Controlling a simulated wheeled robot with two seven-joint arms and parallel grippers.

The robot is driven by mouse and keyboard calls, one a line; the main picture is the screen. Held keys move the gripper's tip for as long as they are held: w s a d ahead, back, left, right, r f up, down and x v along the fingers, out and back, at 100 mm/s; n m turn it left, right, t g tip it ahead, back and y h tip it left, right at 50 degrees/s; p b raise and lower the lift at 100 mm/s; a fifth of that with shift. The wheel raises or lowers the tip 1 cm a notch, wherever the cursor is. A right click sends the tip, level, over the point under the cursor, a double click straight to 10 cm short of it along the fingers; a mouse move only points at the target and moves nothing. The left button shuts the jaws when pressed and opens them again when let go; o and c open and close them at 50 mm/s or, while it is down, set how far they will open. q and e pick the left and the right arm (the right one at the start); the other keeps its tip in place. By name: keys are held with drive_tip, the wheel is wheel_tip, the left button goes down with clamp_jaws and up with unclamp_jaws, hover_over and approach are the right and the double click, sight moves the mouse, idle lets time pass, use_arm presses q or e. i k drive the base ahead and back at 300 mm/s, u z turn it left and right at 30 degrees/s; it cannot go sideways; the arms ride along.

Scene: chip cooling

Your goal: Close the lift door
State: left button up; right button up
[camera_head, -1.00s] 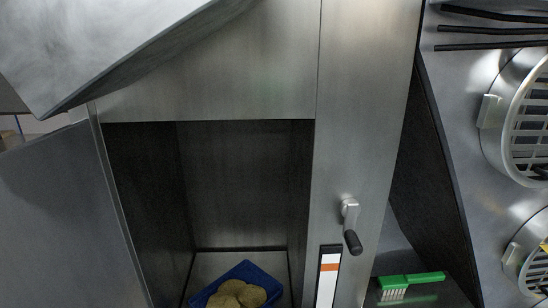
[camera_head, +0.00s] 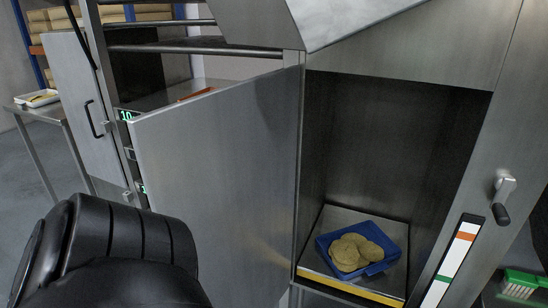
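The lift door (camera_head: 222,165) is a flat grey metal panel hinged at the left side of the lift opening. It stands open, swung out to the left. The lift compartment (camera_head: 395,135) is dark inside, and a blue tray (camera_head: 391,247) with several round tan pieces (camera_head: 356,250) sits on its floor. A black part of my arm shows at the lower left, in front of the door and apart from its face as far as I can tell. Neither gripper's fingers are in view.
A crank handle (camera_head: 503,196) sticks out right of the opening. A striped label (camera_head: 456,262) is below it, and a green brush (camera_head: 521,281) lies at the lower right. A cabinet with a black handle (camera_head: 95,119) and a steel table (camera_head: 42,113) stand at the left.

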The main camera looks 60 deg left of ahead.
sight(221, 162)
drive_tip(key=z, duration=1.7)
drive_tip(key=k, duration=1.85)
drive_tip(key=u, duration=1.3)
drive_tip(key=k, duration=0.2)
drive_tip(key=u, duration=0.35)
